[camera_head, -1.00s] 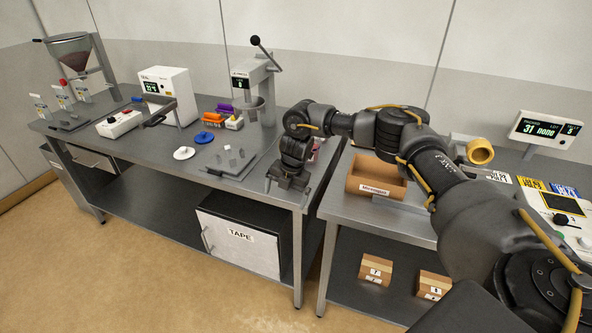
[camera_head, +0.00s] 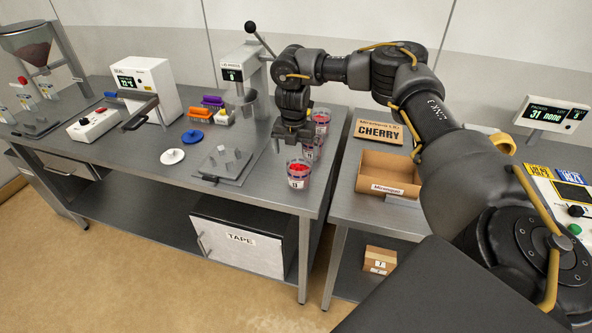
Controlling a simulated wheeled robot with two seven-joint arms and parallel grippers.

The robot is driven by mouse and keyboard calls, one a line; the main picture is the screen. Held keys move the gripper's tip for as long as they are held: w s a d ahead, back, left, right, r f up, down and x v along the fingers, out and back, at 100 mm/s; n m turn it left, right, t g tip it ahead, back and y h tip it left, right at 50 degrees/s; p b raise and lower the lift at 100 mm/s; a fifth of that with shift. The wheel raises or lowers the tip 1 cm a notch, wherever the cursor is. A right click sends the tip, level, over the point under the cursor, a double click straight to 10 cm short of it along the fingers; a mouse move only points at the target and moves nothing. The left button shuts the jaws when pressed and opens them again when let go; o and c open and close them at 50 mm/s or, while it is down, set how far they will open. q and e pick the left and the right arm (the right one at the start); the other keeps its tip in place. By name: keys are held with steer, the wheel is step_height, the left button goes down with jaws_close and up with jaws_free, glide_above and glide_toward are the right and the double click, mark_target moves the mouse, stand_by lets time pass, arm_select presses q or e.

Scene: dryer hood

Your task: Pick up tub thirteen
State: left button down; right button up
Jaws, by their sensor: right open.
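Tub thirteen (camera_head: 298,182) is a small clear tub with red contents and a white label that appears to read 13. It stands upright near the front right corner of the left bench. My right gripper (camera_head: 293,149) points down just behind and above it, open and empty, apart from the tub as far as I can tell. Two similar tubs stand behind it: one (camera_head: 313,152) partly hidden by the gripper, and one (camera_head: 321,117) farther back. My left gripper is out of view.
An open cardboard box (camera_head: 375,190) and a CHERRY sign (camera_head: 379,132) are on the right bench.

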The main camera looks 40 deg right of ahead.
mark_target(299, 162)
steer(key=f, duration=0.2)
steer(key=d+f, duration=0.1)
steer(key=shift+w+f+p, duration=0.1)
steer(key=shift+f+p, duration=0.25)
steer(key=shift+p, duration=0.05)
steer(key=shift+f+p, duration=0.3)
steer(key=f+p, duration=0.1)
steer(key=f, duration=0.1)
steer(key=d+f+p, duration=0.1)
steer(key=f, duration=0.1)
steer(key=shift+w+f, duration=0.1)
steer(key=shift+f, duration=0.3)
steer(key=shift+a, duration=0.1)
steer(key=shift+c, duration=0.8)
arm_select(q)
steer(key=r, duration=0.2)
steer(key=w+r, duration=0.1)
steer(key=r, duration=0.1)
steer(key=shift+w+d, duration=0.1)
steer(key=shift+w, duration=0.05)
arm_select(e)
steer(key=c, duration=1)
